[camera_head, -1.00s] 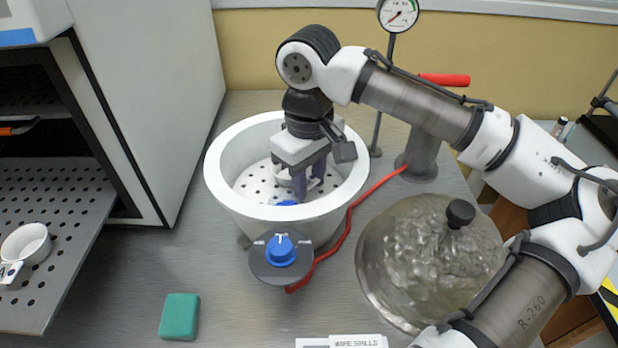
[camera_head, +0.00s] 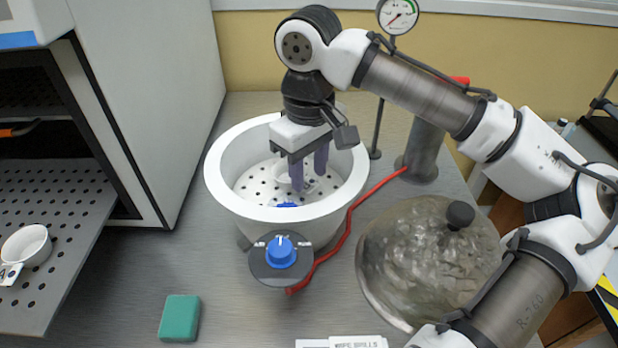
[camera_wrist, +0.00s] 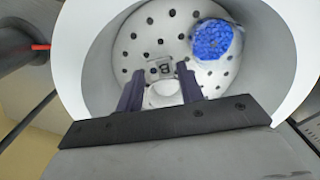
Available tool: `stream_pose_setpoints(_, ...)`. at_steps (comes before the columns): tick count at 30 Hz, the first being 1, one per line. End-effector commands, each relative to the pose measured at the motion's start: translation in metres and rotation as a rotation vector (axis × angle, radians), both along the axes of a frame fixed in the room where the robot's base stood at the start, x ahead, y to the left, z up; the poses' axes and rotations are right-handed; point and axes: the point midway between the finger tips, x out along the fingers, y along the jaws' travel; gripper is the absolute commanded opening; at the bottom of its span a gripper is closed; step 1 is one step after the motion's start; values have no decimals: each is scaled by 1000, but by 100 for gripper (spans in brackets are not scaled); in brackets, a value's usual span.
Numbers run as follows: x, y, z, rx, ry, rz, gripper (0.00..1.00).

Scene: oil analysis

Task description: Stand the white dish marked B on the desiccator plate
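The white dish marked B (camera_wrist: 165,96) stands on the perforated desiccator plate (camera_wrist: 139,51) inside the white bowl. Its tab with the letter B shows in the wrist view. In the head view the dish (camera_head: 284,184) is partly hidden behind my fingers. My gripper (camera_head: 309,182) points down into the bowl. Its two purple fingers are apart, one on each side of the dish's tab, with gaps between tab and fingertips, so it looks open and above the dish. The plate (camera_head: 256,184) also shows in the head view.
Blue beads (camera_wrist: 212,40) lie near the plate's edge. The bowl's tall rim (camera_head: 222,180) surrounds my gripper. A clear domed lid (camera_head: 420,260) lies at right, and a blue knob (camera_head: 281,252) in front. Another white dish (camera_head: 27,245) sits on the oven shelf (camera_head: 70,225).

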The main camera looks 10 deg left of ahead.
Motion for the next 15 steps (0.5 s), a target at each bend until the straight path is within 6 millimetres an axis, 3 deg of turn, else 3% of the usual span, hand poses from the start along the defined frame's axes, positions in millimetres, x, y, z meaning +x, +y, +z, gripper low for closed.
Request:
stream_pose_setpoints(7,1,1,56,1,-2,0,37)
stream_pose_setpoints(15,0,0,89,-2,0,0,37)
